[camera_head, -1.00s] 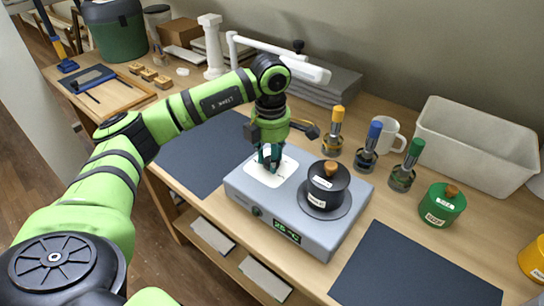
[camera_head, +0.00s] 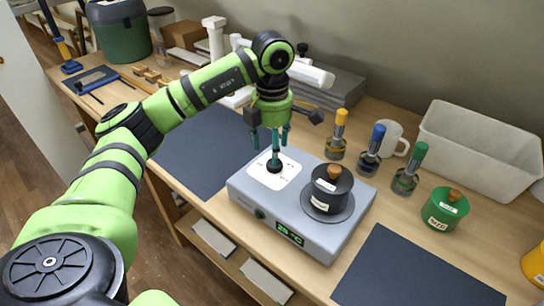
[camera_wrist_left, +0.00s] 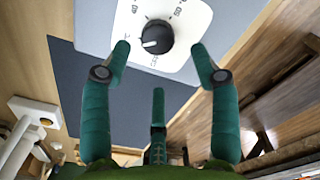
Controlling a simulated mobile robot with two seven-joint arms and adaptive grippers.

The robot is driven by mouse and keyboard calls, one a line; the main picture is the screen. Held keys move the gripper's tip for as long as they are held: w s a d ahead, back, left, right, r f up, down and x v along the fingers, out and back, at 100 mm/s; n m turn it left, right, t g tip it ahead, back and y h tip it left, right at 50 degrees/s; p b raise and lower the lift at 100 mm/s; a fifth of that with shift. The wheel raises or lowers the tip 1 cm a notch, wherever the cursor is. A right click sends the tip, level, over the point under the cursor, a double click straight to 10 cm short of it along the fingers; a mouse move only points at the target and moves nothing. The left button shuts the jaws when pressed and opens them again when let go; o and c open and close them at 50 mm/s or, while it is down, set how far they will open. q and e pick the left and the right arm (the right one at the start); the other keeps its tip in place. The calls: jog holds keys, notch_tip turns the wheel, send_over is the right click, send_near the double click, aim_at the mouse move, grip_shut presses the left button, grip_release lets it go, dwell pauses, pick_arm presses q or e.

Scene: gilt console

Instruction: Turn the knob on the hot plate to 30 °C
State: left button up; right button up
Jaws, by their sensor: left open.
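The grey hot plate (camera_head: 335,238) stands on the table with a white dial plate (camera_head: 258,178) on its top left. The round black knob (camera_head: 274,167) sits on that plate. In the left wrist view, the knob (camera_wrist_left: 157,36) shows a white pointer mark, with printed scale figures around it, partly cut off. The front display (camera_head: 289,233) is lit green and seems to read 25 °C, though small. My left gripper (camera_head: 271,146) is over the knob with its teal fingers spread and empty. The wrist view shows the fingers (camera_wrist_left: 160,64) apart and clear of the knob. My right gripper is out of view.
A black lidded pot (camera_head: 328,190) stands on the heating disc right of the knob. Yellow, blue and green-topped tools (camera_head: 369,155) stand behind it, near a white mug (camera_head: 393,142). A green lidded pot (camera_head: 444,209) and dark mats (camera_head: 410,275) lie around the hot plate.

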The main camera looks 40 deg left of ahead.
pick_arm(q)
notch_tip(320, 180, up, 7)
dwell(0.3)
dwell(0.5)
